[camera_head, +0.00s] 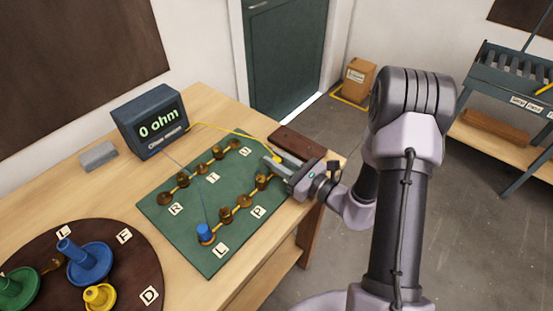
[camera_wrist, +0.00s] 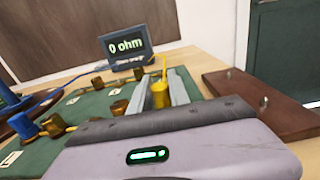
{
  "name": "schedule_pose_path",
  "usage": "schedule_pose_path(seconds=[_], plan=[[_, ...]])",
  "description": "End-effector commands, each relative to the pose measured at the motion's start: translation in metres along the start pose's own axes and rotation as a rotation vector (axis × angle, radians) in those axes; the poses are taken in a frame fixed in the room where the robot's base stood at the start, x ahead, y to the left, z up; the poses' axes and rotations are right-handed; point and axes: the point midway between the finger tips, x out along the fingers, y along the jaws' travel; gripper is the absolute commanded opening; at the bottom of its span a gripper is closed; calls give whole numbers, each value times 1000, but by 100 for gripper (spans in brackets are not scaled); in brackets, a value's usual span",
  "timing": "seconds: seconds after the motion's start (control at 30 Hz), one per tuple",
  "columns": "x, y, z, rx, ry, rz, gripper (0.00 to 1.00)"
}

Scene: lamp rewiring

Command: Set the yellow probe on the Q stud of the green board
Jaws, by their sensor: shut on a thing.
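The yellow probe (camera_head: 277,157) is held between the fingers of my gripper (camera_head: 274,161), over the right edge of the green board (camera_head: 180,235). In the wrist view the yellow probe (camera_wrist: 160,97) stands between the two grey fingers, with its yellow cable rising from it. The board carries two rows of brass studs joined by links. Tags N (camera_head: 176,208), L (camera_head: 221,250) and P (camera_head: 257,212) can be read; I cannot make out a Q tag, and my gripper covers the board's right end. Whether the probe touches a stud cannot be told.
The meter (camera_head: 150,120) reads 0 ohm. A blue probe (camera_head: 205,232) stands on the stud by L. A dark wooden block (camera_head: 298,143) lies close behind my gripper. A round brown tray (camera_head: 130,245) with coloured parts and a grey block (camera_head: 98,156) are at left.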

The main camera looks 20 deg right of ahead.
Motion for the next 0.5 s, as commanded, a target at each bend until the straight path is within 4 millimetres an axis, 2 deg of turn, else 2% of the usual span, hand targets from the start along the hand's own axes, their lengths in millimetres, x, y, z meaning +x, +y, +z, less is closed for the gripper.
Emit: schedule_pose_path(seconds=[0.03,0.07,0.17,0.2,0.5], plan=[[0,0,-2,0,0,0,0],[0,0,-2,0,0,0,24],[0,0,-1,0,0,0,44],[0,0,-1,0,0,0,48],[-2,0,-1,0,0,-1,48]])
